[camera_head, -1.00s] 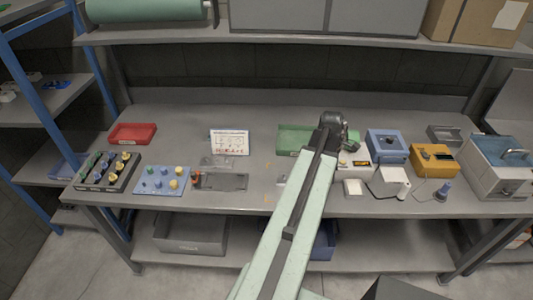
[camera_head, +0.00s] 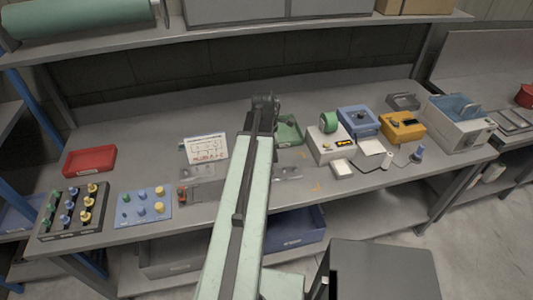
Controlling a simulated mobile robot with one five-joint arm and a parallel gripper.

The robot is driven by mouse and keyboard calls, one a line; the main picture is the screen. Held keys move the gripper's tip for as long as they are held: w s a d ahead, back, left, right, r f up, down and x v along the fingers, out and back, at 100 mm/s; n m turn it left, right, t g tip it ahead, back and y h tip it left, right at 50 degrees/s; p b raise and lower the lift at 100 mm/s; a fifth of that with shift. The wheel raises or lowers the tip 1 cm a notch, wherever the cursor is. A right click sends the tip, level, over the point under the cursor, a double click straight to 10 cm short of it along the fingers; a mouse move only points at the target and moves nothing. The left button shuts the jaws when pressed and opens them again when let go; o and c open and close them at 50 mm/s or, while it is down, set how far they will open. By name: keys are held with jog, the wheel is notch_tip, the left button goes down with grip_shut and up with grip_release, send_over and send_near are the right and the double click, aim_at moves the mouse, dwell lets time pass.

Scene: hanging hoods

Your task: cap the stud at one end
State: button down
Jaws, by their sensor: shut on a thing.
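My gripper (camera_head: 264,105) is at the far end of my raised arm, over the back middle of the bench. Its dark wrist shows, but its fingers and what they hold are hidden. A black rack (camera_head: 73,212) at the front left holds several green, blue and yellow capped pieces. Right of it, a blue board (camera_head: 144,207) carries several green, blue and yellow knobs. A grey plate (camera_head: 205,190) with a small red-orange piece (camera_head: 183,195) lies right of the board. A small grey fixture (camera_head: 287,173) lies right of my arm. I cannot make out which piece is the stud.
A printed card (camera_head: 205,147) stands left of my gripper and a green tray (camera_head: 288,131) lies to its right. A red tray (camera_head: 90,160) is at the left. White, blue and yellow instruments (camera_head: 403,126) crowd the right. An overhead shelf (camera_head: 230,36) spans the back.

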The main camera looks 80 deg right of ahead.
jog(key=shift+w+f+m+b, duration=0.1)
jog(key=shift+f+m+b, duration=0.25)
jog(key=shift+m, duration=0.05)
notch_tip(320, 180, down, 2)
jog(key=shift+w+b, duration=0.15)
jog(key=shift+b, duration=0.85)
notch_tip(320, 180, down, 2)
jog(key=shift+f+b, duration=0.25)
jog(key=shift+b, duration=1)
jog(key=shift+f+b, duration=1.5)
jog(key=c, duration=1.2)
grip_release()
